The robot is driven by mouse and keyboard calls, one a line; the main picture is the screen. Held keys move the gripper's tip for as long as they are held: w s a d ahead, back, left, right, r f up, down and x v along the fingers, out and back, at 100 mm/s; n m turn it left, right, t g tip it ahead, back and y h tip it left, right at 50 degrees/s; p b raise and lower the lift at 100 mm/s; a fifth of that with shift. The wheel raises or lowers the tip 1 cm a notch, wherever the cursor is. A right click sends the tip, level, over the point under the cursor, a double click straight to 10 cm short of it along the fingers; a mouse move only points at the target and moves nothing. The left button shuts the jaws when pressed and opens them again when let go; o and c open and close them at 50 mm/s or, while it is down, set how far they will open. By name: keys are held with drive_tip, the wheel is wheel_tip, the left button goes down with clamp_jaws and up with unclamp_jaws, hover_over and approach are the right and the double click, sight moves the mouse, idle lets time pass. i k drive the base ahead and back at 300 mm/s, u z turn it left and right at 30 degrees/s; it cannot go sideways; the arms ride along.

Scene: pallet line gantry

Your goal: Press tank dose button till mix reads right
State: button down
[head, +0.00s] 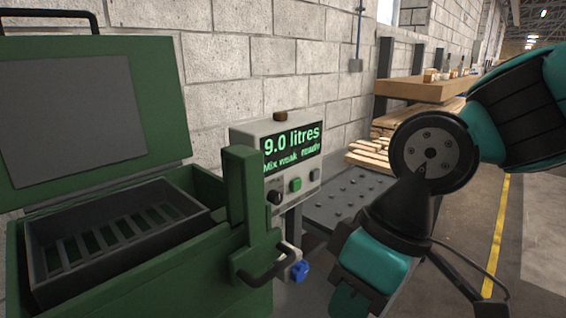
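A grey control box (240,136) stands on a post beside the green tank (110,260). Its display (291,148) shows green text reading "9.0 litres" and "Mix weak ready". Below the display are a black round knob (274,198), a green button (296,184) and a small dark control (314,175). No label shows which one is the dose button. My teal and black arm fills the right side, apart from the box.
The tank's green lid (150,100) stands open over a black slatted basket (60,225). A green upright (248,200) and a blue tap (300,271) stick out near the box. Stacked timber (425,90) lies behind. Floor with a yellow line (497,235) is clear at right.

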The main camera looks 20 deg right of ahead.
sight(315, 175)
drive_tip(key=z, duration=0.05)
drive_tip(key=k, duration=1)
drive_tip(key=u, duration=0.8)
drive_tip(key=i, duration=1.35)
drive_tip(key=z, duration=1.55)
